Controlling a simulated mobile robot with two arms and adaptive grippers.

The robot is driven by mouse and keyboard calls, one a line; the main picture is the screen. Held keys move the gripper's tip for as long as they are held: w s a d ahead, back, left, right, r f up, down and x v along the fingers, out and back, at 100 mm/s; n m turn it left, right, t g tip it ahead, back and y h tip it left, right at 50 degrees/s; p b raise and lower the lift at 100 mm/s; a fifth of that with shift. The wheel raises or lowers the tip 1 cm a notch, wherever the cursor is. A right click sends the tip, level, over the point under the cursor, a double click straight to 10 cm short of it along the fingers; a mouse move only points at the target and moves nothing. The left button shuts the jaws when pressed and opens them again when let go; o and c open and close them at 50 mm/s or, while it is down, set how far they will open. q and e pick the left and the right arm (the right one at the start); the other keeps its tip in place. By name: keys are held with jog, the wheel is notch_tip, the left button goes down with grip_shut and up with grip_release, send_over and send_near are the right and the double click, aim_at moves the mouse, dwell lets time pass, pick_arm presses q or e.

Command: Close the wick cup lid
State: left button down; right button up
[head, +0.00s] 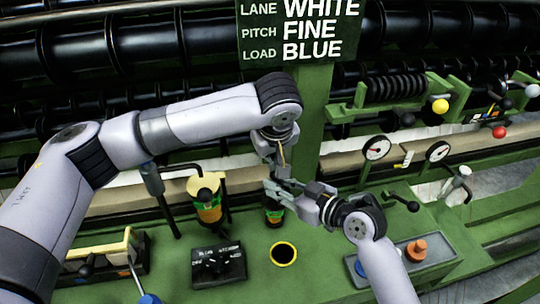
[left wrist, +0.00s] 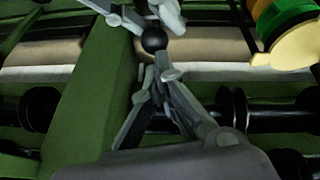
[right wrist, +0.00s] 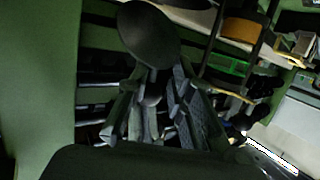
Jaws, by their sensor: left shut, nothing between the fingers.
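A dark round disc on a short stem (right wrist: 150,35), possibly the lid, shows in the right wrist view. A black ball knob (left wrist: 154,38) lies just beyond my left fingertips. My left gripper (head: 275,172) is shut and empty, just above the canister. My right gripper (head: 272,190) looks open beside the canister top, its fingers apart near the knob. I cannot tell whether they touch it, or whether the lid is raised.
A yellow-topped jar (head: 208,202) stands to the left. A grey tray (head: 405,262) is at right. A green post (head: 313,115) rises behind the grippers.

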pick_arm(q)
jog(key=shift+s+d+f, duration=0.15)
jog(key=shift+d+f, duration=0.05)
jog(key=shift+f, duration=0.25)
pick_arm(e)
jog(key=o, duration=0.5)
jog(key=shift+w+d, duration=0.2)
jog(key=shift+w, duration=0.05)
pick_arm(q)
jog(key=shift+w, duration=0.35)
pick_arm(e)
jog(key=shift+w+d+f, duration=0.1)
jog(key=shift+w+f, duration=0.05)
jog(key=shift+w, duration=0.05)
pick_arm(q)
jog(key=shift+r, duration=0.1)
